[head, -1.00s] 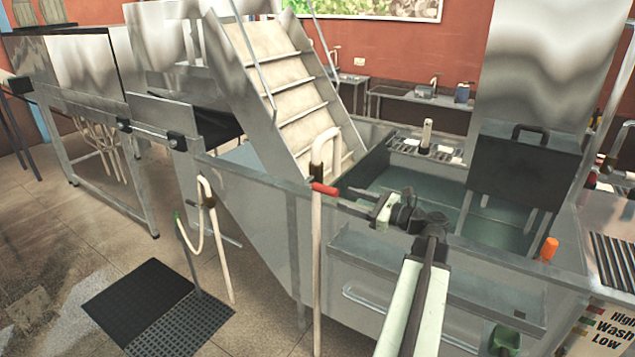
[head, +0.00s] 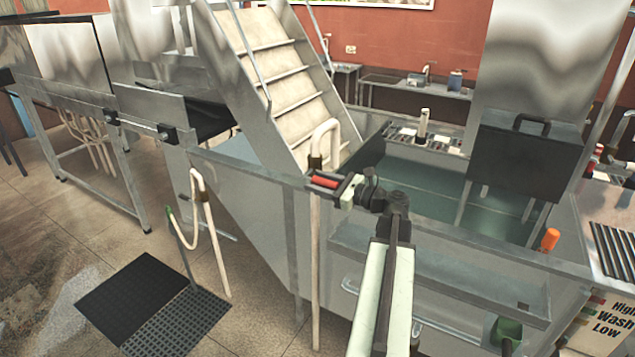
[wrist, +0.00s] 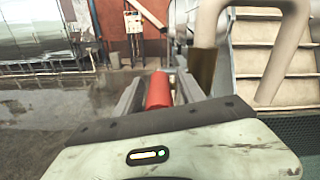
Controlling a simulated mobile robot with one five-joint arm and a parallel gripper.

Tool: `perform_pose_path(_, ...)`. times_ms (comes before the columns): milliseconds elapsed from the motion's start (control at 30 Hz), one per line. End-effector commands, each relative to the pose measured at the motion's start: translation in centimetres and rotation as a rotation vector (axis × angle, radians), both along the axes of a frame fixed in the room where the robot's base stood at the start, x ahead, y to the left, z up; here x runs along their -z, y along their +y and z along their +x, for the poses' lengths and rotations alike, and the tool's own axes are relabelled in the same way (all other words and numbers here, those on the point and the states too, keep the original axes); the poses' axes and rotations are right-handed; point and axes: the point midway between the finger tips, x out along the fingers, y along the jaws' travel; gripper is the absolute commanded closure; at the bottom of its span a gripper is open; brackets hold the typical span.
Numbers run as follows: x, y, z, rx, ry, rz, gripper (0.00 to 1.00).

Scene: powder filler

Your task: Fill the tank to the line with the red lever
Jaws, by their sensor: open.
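The red lever (head: 326,182) sits on the upright cream pipe (head: 316,260) at the tank's front edge. My gripper (head: 320,182) is open, with its fingers on either side of the lever. In the wrist view the red lever (wrist: 158,91) lies between the two grey fingers (wrist: 158,84); whether they touch it I cannot tell. The steel tank (head: 270,215) holds greenish water (head: 430,190). A label reading "High Wash Low" (head: 612,325) is on its right front, partly cut off. The water level against any line cannot be read from here.
A stepped conveyor (head: 280,80) rises from the tank behind the lever. An orange knob (head: 550,239) stands at the right rim. A second cream pipe (head: 208,230) is to the left. Dark mats (head: 135,295) lie on the floor.

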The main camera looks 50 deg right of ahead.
Motion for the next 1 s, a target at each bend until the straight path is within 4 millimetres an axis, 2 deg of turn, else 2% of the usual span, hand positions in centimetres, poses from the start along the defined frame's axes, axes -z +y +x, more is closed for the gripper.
perform_pose_path(100,0.00,0.12,0.62,0.001,0.000,0.000,0.53)
perform_pose_path(300,0.00,0.11,0.63,0.002,0.000,0.000,0.53)
perform_pose_path(333,0.00,0.11,0.62,0.002,0.000,0.000,0.56)
perform_pose_path(500,0.00,0.09,0.60,0.002,0.000,0.000,1.00)
perform_pose_path(1000,0.01,0.02,0.52,0.003,0.000,0.000,1.00)
